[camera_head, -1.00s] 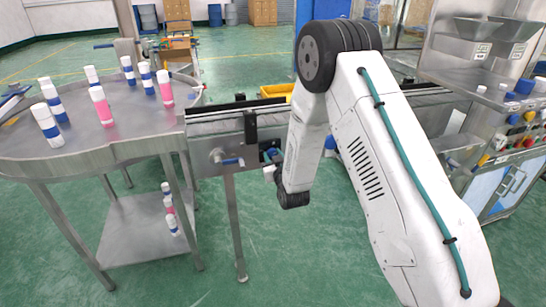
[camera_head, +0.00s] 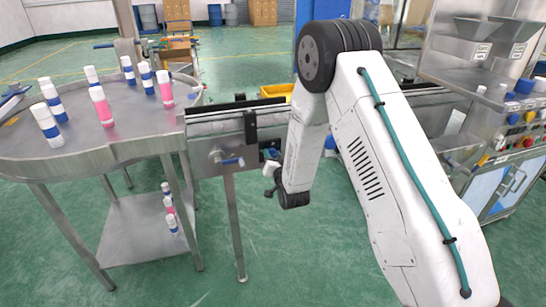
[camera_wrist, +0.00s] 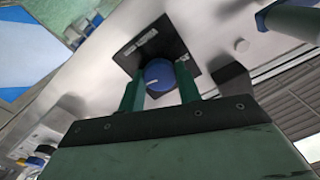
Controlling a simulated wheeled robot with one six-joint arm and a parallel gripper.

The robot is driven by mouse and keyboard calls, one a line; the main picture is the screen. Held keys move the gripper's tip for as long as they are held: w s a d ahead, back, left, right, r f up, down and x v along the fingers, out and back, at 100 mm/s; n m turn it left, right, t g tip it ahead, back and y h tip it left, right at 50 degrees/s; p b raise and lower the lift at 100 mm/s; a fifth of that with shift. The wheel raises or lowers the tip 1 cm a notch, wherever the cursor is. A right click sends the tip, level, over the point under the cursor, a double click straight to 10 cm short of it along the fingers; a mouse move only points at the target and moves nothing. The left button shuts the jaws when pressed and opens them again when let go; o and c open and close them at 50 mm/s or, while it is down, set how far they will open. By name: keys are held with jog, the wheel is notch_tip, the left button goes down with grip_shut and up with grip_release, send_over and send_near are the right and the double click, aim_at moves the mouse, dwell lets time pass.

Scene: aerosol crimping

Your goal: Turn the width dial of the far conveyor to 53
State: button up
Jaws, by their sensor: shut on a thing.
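The width dial (camera_wrist: 158,75) is a round blue knob with a white pointer line, on a dark square plate (camera_wrist: 133,47) with white markings fixed to the conveyor's metal side. In the wrist view my gripper (camera_wrist: 160,87) has its two dark green fingers on either side of the knob, shut on it. The pointer's line is visible, but the number it points at is too small to read. In the head view the conveyor (camera_head: 205,125) runs behind my arm, and my wrist is low in front of its side; the dial is not clear there.
A blue-handled crank (camera_head: 232,161) sticks out of the conveyor side left of my wrist. A round steel table (camera_head: 75,145) with several white, blue and pink bottles stands at left. A machine with hoppers (camera_head: 490,40) stands at right. Green floor below the conveyor is open.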

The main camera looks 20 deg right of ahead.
jog(key=shift+f, duration=0.1)
jog(key=o, duration=1)
jog(key=shift+c, duration=0.2)
jog(key=shift+s, duration=0.1)
jog(key=s, duration=0.7)
jog(key=shift+s, duration=0.35)
